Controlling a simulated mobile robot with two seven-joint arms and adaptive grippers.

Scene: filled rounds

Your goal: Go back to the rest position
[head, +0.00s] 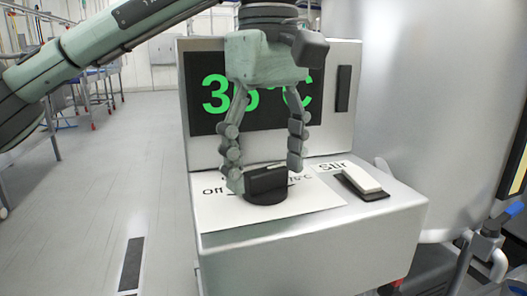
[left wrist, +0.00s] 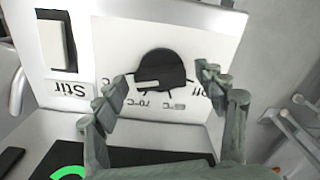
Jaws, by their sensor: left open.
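My left gripper (head: 264,155) hangs pointing down over the control box, its two fingers spread apart. Between and just below the fingertips is a black rotary knob (head: 266,185) on a white label plate with "Off" at its left. In the left wrist view the knob (left wrist: 158,72) sits beyond the open fingers (left wrist: 160,85), with nothing held between them. In the head view the left fingertip overlaps the knob's left edge; I cannot tell whether it touches. My right gripper is not in view.
A display (head: 212,95) with green digits, partly hidden by my gripper, stands behind the knob. A white "Stir" switch (head: 361,180) is to the right. A large metal tank (head: 430,90) stands at right. The floor (head: 90,190) at left is open, with carts farther back.

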